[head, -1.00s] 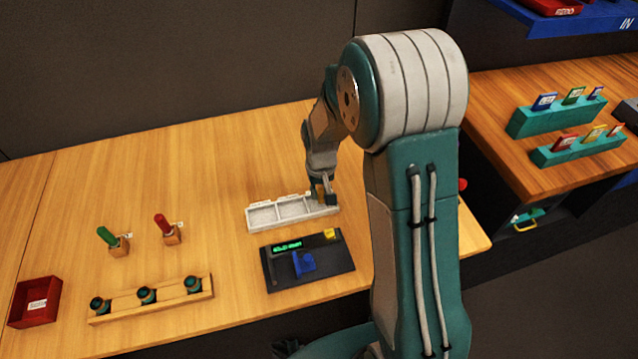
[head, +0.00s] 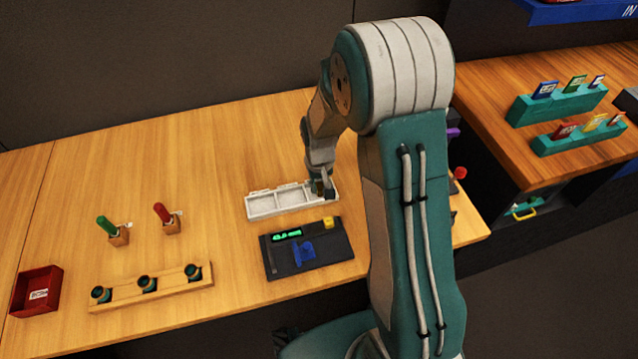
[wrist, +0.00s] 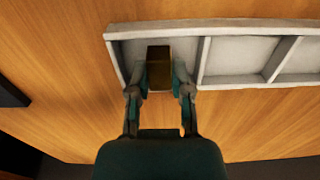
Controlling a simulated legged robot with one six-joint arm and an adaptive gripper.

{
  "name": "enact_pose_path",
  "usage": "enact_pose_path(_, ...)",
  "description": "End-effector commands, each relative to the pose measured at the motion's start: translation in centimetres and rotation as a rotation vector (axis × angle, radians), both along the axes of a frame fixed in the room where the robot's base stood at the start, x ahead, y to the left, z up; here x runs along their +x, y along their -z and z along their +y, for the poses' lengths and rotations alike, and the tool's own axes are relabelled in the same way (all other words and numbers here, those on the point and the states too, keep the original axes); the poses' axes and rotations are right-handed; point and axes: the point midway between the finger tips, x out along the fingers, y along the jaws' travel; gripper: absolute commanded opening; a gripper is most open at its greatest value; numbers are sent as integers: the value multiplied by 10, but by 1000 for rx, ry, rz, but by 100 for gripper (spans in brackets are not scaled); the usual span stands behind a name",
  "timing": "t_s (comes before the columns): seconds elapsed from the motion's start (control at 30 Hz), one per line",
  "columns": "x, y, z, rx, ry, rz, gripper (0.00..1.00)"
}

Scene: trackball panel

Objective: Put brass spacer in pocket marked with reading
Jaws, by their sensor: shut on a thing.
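The white tray (head: 262,213) with three pockets lies on the wooden table in the head view; its rim also shows in the wrist view (wrist: 235,84). The brass spacer (wrist: 159,72) is a dark gold block between my fingertips in the wrist view. My gripper (head: 324,190) is shut on it, over the end pocket at the tray's right in the head view. In the wrist view my gripper (wrist: 159,86) spans that pocket at the left. Whether the spacer touches the pocket floor is unclear. The panel (head: 308,261) has a green lit reading, too small to read surely.
A blue part (head: 303,250) and a yellow block (head: 328,223) sit on the panel in front of the tray. A wooden rack (head: 170,287), red and green handled tools in blocks, and a red bin (head: 38,291) stand at left. The table behind the tray is clear.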

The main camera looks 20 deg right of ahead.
Motion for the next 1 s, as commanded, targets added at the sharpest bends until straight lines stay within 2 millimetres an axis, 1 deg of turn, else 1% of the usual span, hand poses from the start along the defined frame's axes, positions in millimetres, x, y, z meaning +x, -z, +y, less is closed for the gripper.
enact_pose_path(0.3, 0, 6, 0, 0, 0, 0, 0)
enact_pose_path(0.33, 0, 6, 0, 0, 0, -1, 36)
enact_pose_path(0.37, 0, 5, 0, 0, 0, -1, 49)
enact_pose_path(0.4, 0, 5, 0, 0, 0, -1, 67)
enact_pose_path(0.77, 0, 3, 0, 0, 0, -1, 67)
enact_pose_path(0.87, 1, -7, 0, 0, 0, -4, 67)
enact_pose_path(1.0, 1, -34, 0, 0, 0, -6, 67)
